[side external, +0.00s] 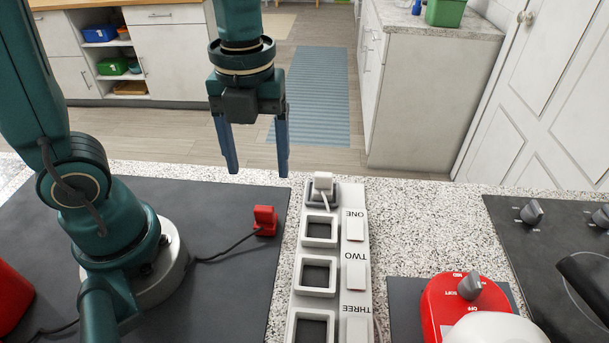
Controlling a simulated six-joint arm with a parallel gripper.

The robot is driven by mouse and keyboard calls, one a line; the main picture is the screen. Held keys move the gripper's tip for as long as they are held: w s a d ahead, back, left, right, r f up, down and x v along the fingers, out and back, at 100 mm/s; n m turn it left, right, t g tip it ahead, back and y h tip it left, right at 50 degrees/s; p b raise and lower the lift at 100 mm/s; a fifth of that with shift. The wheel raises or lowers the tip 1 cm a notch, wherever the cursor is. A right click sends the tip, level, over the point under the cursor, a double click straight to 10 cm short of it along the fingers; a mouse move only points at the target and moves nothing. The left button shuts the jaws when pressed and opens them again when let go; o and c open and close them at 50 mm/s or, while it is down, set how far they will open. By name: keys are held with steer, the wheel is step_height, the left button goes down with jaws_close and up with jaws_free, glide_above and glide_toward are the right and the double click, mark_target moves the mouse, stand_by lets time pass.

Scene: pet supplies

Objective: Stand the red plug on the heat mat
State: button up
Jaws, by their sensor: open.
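The red plug (265,221) stands on the large dark mat (225,270), close to that mat's right edge. Its black cord runs left toward my base. Which dark surface is the heat mat I cannot tell for sure; no label shows. A smaller dark mat (400,300) lies at the lower right. My gripper (256,165) points down with its two blue fingers apart and nothing between them. It hangs above and beyond the red plug, apart from it.
A pale power strip (296,270) marked ONE, TWO, THREE lies right of the plug, with a white plug (323,182) at its far end. A red appliance (440,300) with a dial stands at the lower right. A black hob (530,240) lies farther right.

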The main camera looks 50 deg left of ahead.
steer(key=s+r+n+t, duration=0.1)
steer(key=n+t, duration=0.1)
steer(key=n, duration=0.7)
steer(key=s+a+r+n+t, duration=0.1)
steer(key=n, duration=0.8)
steer(key=s+r+n+t, duration=0.1)
steer(key=s+n+t, duration=0.1)
steer(key=n, duration=0.7)
steer(key=shift+a+r+t, duration=0.15)
steer(key=shift+a+t, duration=0.15)
steer(key=shift+a, duration=0.05)
